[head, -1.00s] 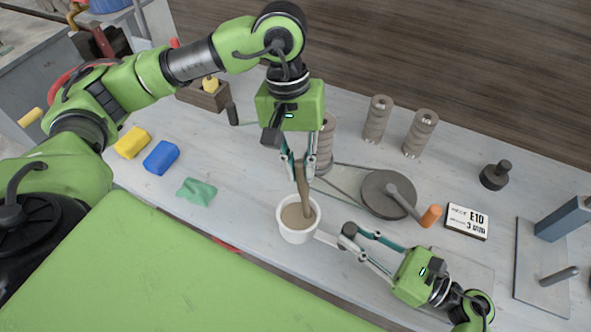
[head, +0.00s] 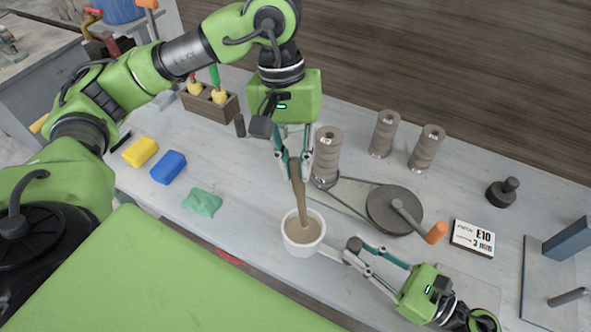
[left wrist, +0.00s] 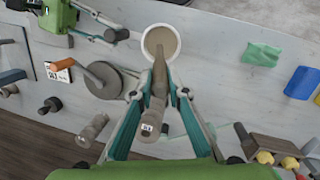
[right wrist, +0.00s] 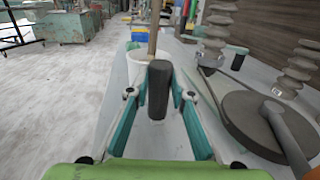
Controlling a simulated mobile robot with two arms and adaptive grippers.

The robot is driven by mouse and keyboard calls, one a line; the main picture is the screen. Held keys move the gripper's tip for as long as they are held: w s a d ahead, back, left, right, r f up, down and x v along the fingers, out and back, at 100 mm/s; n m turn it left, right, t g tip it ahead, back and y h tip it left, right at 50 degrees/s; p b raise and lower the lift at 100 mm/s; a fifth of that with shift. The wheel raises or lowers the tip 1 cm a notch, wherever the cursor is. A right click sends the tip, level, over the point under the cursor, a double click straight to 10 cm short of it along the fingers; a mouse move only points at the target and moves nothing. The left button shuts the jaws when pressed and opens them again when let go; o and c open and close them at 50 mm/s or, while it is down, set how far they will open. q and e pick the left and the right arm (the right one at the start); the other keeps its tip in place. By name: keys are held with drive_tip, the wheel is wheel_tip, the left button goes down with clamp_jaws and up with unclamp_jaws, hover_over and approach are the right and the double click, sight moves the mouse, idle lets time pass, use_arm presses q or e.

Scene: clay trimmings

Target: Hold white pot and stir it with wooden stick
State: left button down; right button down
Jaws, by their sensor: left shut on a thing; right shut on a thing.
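The white pot (head: 303,246) stands on the grey table and holds a grey-brown liquid; it also shows in the left wrist view (left wrist: 147,47). My left gripper (head: 296,165) is above the pot, shut on the upper part of the wooden stick (head: 300,196). The stick's lower end is in the liquid. My right gripper (head: 340,254) comes from the right and is shut at the pot's side. In the right wrist view a dark grip (right wrist: 158,88) between its fingers hides part of the pot (right wrist: 138,66).
A round wheel with a crank (head: 393,208) lies right of the pot. Several ribbed cylinders (head: 327,152) stand behind. A yellow block (head: 140,152), a blue block (head: 168,167) and a green cloth (head: 202,202) lie to the left. A sign (head: 472,238) lies at right.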

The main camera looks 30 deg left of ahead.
use_arm(q)
drive_tip(key=shift+r, duration=3.35)
use_arm(e)
drive_tip(key=c, duration=1.7)
unclamp_jaws()
drive_tip(key=d, duration=0.3)
drive_tip(key=s+d, duration=0.1)
drive_tip(key=d, duration=0.6)
drive_tip(key=shift+s+d, duration=0.5)
drive_tip(key=shift+d, duration=0.45)
drive_tip(key=shift+r, duration=0.1)
